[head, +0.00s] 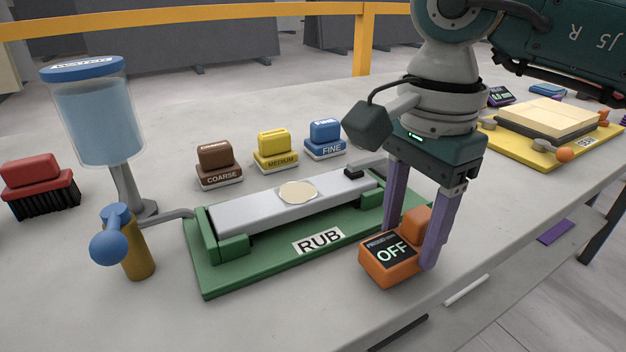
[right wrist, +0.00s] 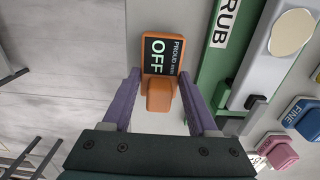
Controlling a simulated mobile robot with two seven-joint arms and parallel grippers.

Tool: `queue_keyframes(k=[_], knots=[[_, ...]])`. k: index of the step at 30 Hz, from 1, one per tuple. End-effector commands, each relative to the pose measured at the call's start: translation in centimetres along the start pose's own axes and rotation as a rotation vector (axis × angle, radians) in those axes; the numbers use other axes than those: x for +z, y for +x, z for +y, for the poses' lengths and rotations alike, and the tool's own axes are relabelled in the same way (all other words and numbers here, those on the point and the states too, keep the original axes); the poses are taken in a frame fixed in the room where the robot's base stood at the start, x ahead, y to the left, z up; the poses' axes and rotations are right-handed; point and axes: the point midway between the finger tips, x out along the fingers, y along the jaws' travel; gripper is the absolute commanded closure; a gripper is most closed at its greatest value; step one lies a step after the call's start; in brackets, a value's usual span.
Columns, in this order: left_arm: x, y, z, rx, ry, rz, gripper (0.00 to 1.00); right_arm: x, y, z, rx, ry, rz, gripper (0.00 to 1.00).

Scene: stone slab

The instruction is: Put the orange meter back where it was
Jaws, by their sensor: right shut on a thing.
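The orange meter (head: 378,270) is a small boxy device with a dark screen reading OFF, near the slab's front edge, just right of and in front of the green RUB stand (head: 222,280). My right gripper (head: 411,248) points down with its purple fingers on either side of the meter's raised orange grip, shut on it. The right wrist view also shows the meter (right wrist: 160,96) between the fingertips, its screen facing the camera. I cannot tell whether its underside touches the slab. My left gripper is not in view.
Brown COARSE (head: 216,158), yellow MEDIUM (head: 274,145) and blue FINE (head: 325,132) blocks stand behind the RUB stand. A water dispenser (head: 97,120) and red brush (head: 38,180) are at left. A yellow stand (head: 492,146) is at right. The slab's front-left is clear.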

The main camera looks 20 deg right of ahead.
Motion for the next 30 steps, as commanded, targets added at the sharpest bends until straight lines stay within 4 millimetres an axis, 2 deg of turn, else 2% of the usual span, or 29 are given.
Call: queue_keyframes(k=[2,12,13,20,27,30], knots=[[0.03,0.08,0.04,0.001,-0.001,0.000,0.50,0.02,0.62,-0.01,0.000,0.000,-0.001,1.00],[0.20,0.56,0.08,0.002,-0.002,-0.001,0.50,-0.02,1.04,-0.06,-0.002,0.000,0.000,1.00],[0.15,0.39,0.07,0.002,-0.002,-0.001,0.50,-0.01,0.87,-0.05,-0.002,0.000,0.000,0.37],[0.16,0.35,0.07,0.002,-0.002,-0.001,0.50,-0.01,0.84,-0.03,-0.001,0.000,0.000,0.12],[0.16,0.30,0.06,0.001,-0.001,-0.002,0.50,0.00,0.78,-0.02,-0.001,0.000,0.000,0.11],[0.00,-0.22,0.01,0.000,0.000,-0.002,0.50,0.02,0.18,-0.02,-0.001,0.000,-0.001,0.11]])
